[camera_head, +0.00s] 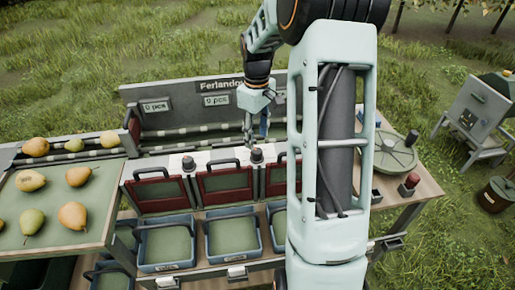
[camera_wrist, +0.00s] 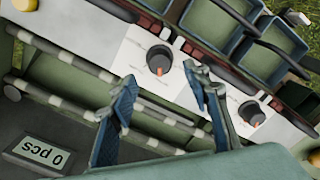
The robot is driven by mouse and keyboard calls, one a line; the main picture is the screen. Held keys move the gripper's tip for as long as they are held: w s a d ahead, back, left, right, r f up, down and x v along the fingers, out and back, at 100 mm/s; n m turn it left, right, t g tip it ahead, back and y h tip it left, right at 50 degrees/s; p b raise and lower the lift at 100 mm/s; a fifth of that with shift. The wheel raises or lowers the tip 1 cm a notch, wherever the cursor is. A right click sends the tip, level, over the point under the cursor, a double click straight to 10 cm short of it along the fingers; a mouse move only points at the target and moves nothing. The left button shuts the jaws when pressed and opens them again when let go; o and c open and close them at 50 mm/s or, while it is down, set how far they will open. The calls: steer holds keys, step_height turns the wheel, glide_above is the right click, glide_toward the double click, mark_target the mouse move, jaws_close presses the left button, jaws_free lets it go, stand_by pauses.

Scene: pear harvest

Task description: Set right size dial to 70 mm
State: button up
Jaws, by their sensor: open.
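The right size dial (camera_head: 257,156) is a dark round knob on a white plate between red-framed flaps. In the wrist view the dial (camera_wrist: 159,57) shows an orange mark on its lower side; its scale is too small to read. The left size dial (camera_head: 188,163) is a like knob, also seen in the wrist view (camera_wrist: 252,113). My gripper (camera_head: 256,136) points down above the right dial. In the wrist view its blue fingers (camera_wrist: 160,76) are spread and empty, one to each side of the right dial, apart from it.
A tray (camera_head: 97,232) with several pears stands at the left. Blue-grey bins (camera_head: 167,262) sit in front of the flaps. A grey back panel with "0 pcs" displays (camera_head: 215,100) rises behind. My arm hides part of the bench.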

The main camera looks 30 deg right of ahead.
mark_target(257, 150)
step_height(257, 150, down, 6)
steer(key=shift+c, duration=0.4)
steer(key=c, duration=1.1)
steer(key=m+b, duration=0.1)
steer(key=m, duration=0.4)
steer(key=shift+m, duration=0.4)
steer(key=m+b, duration=0.1)
steer(key=m, duration=0.4)
steer(key=shift+m, duration=0.4)
